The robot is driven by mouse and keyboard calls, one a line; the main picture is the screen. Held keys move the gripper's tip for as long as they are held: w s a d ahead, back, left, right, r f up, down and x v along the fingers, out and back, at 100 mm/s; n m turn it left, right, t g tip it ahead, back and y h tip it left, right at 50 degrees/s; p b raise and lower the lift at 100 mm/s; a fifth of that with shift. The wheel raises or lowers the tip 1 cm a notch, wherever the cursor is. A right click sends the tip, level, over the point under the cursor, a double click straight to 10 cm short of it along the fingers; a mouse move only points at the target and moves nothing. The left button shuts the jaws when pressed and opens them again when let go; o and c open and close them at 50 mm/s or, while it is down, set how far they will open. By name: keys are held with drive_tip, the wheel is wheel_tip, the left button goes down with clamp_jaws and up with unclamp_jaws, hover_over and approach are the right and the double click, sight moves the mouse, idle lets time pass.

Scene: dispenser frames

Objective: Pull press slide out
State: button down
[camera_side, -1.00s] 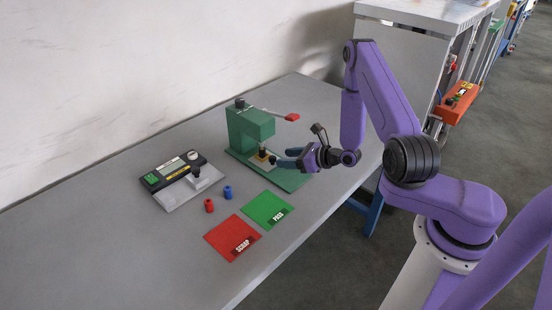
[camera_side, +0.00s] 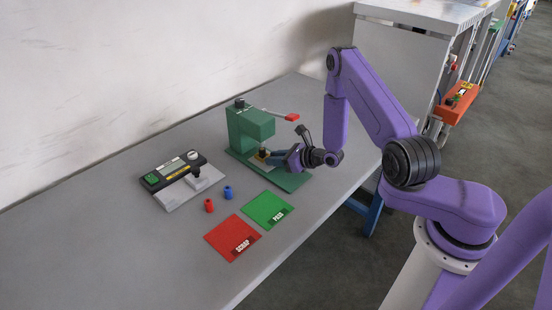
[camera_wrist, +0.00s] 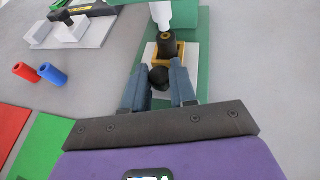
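The green press (camera_side: 250,128) stands on the bench, with a red-tipped lever (camera_side: 291,117) sticking out to the right. The wrist view shows its pale slide plate (camera_wrist: 191,62) on the green base, with a yellow nest (camera_wrist: 181,49) holding a dark cylindrical part (camera_wrist: 167,44) under the white ram (camera_wrist: 178,14). A round black knob (camera_wrist: 159,77) is at the slide's near end. My gripper (camera_wrist: 162,66) has its two blue-grey fingers on either side of this knob, very close to it. Whether they press on it is unclear. In the side view my gripper (camera_side: 272,156) hides the knob.
A gauge with a display (camera_side: 173,170) stands left of the press. A red SCRAP mat (camera_side: 226,233) and a green PASS mat (camera_side: 264,207) lie in front. The bench's front left is clear.

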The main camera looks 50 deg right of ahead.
sight(301, 182)
drive_tip(key=s, duration=1)
drive_tip(key=shift+s, duration=0.3)
drive_tip(key=c, duration=0.9)
unclamp_jaws()
drive_tip(key=v, duration=1)
drive_tip(key=shift+d, duration=0.15)
drive_tip(key=v, duration=0.7)
drive_tip(key=shift+s, duration=0.15)
